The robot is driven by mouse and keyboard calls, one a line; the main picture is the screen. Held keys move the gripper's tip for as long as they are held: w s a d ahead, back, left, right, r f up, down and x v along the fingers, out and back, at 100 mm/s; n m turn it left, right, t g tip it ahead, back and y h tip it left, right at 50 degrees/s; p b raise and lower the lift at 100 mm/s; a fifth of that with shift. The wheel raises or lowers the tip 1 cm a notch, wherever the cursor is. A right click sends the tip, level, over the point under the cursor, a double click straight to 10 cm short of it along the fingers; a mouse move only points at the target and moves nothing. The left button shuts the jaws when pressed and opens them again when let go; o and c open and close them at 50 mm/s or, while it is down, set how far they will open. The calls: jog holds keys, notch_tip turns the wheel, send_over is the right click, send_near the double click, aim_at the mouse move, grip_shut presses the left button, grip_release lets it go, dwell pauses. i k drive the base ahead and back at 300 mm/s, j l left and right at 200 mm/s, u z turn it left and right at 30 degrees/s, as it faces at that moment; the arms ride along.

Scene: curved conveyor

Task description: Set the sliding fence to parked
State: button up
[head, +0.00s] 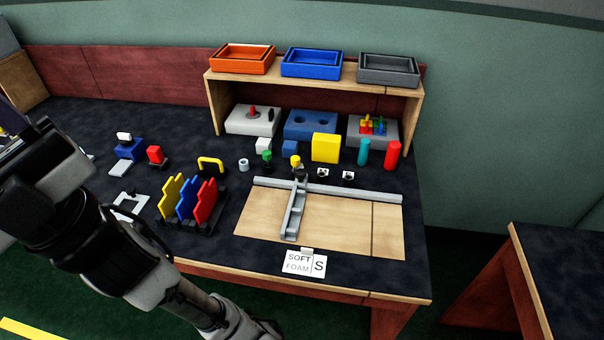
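The sliding fence (294,212) is a grey metal bar lying front to back across a light wooden board (340,222). Its far end meets a long grey rail (360,193) along the board's back edge. The fence stands left of the board's middle, and a thin dark line crosses the board to its right. A dark knob sits at the fence's rail end, with a yellow-topped piece just behind it. No parked mark is readable. My arm crosses the left and lower left; no gripper fingers show, and nothing of mine touches the fence.
A label card (304,264) reading "SOFT FOAM S" is at the front edge. Coloured upright plates (188,204) stand left of the board. Small blocks and cylinders stand behind the rail, before a shelf (312,83) bearing three trays. The board right of the fence is clear.

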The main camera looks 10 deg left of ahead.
aim_at(291, 224)
jog(key=i+l+u, duration=0.1)
jog(key=l, duration=0.25)
jog(key=l+u, duration=0.1)
jog(key=l, duration=0.2)
jog(key=u, duration=1.45)
jog(key=i+l, duration=0.05)
